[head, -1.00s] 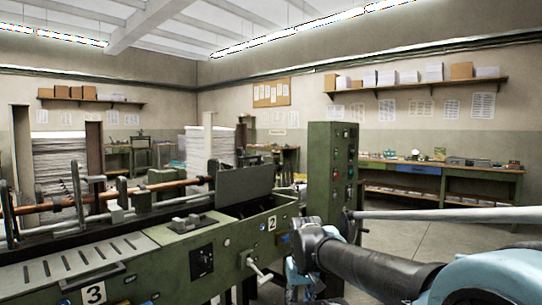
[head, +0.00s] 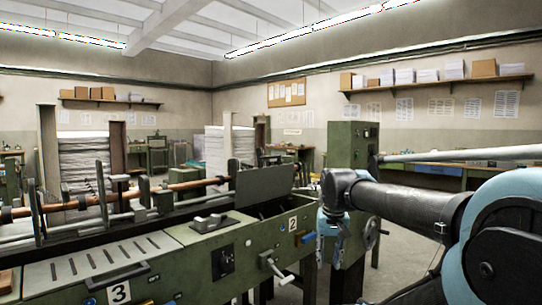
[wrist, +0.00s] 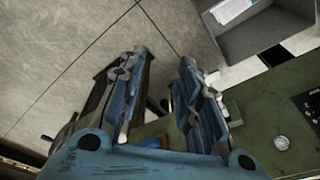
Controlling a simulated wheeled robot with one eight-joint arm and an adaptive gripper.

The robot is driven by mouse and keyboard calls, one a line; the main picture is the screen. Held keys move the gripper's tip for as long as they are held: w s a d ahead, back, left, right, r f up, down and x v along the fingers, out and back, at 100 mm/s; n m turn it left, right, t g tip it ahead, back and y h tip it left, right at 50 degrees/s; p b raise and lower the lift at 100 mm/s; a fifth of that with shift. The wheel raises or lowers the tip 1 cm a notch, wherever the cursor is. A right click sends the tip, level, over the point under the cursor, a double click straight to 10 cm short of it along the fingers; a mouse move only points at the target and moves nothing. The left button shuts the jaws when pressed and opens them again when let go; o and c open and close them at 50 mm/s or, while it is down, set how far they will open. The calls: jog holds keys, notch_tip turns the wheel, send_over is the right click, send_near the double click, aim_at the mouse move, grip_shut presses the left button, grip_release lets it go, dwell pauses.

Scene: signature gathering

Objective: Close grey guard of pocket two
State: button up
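The grey guard (head: 264,186) is a flat plate standing raised over pocket two of the long green machine. Its open compartment shows beside it, above the number 2 plate (head: 293,223). My gripper (head: 328,262) hangs pointing down to the right of that plate, in front of the machine's right end, apart from the guard. In the wrist view my gripper (wrist: 163,62) has its two blue fingers spread with nothing between them. A grey open box shape (wrist: 268,32) is at the upper right there; I cannot tell whether it includes the guard.
A crank handle (head: 278,268) sticks out below the number 2 plate. A green control cabinet (head: 352,142) stands behind my arm. The number 3 section (head: 119,293) is at the front left. Bare floor (wrist: 50,45) shows in the wrist view.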

jog(key=w+a+r+m, duration=0.1)
jog(key=w+a+r, duration=0.1)
jog(key=w+r, duration=0.65)
jog(key=w+a+r+m, duration=0.2)
jog(key=w+r, duration=0.4)
jog(key=r, duration=0.6)
jog(key=w+a+r+m, duration=0.1)
jog(key=w+a+r, duration=0.1)
jog(key=w+r, duration=0.7)
jog(key=w+a+r+m+g+y, duration=0.1)
jog(key=w+a+r+m, duration=0.1)
jog(key=w+a+r, duration=0.45)
jog(key=w+a+r+m, duration=0.2)
jog(key=w+a+r, duration=0.1)
jog(key=w+r, duration=0.55)
jog(key=f, duration=0.5)
jog(key=a+f, duration=0.1)
jog(key=f, duration=1)
jog(key=shift+w+a+f, duration=0.1)
jog(key=shift+a, duration=0.2)
jog(key=shift+c, duration=0.6)
grip_shut()
